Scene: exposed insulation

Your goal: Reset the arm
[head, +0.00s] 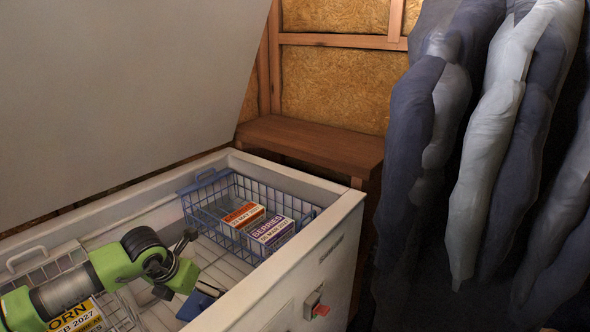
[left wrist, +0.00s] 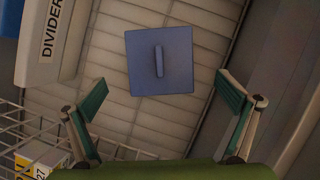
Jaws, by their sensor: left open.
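My left arm reaches in from the left over the open chest freezer (head: 345,215). My left gripper (head: 183,262) is inside the freezer's outline, pointing down, and it also shows in the left wrist view (left wrist: 161,80). Its two fingers are spread wide with nothing between them. A blue square plate with a raised handle bar (left wrist: 176,78) lies on the slatted freezer floor beyond the fingertips, apart from them. In the head view the blue plate (head: 197,306) is partly hidden by the gripper. My right gripper is not in view.
A blue wire basket (head: 192,207) holds labelled boxes, one reading BERRIES (head: 271,229). A white basket (head: 27,274) and a yellow-labelled CORN box (head: 78,318) sit at left. A white DIVIDER piece (left wrist: 50,40) is beside the plate. Grey padded bundles (head: 485,150) hang at right.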

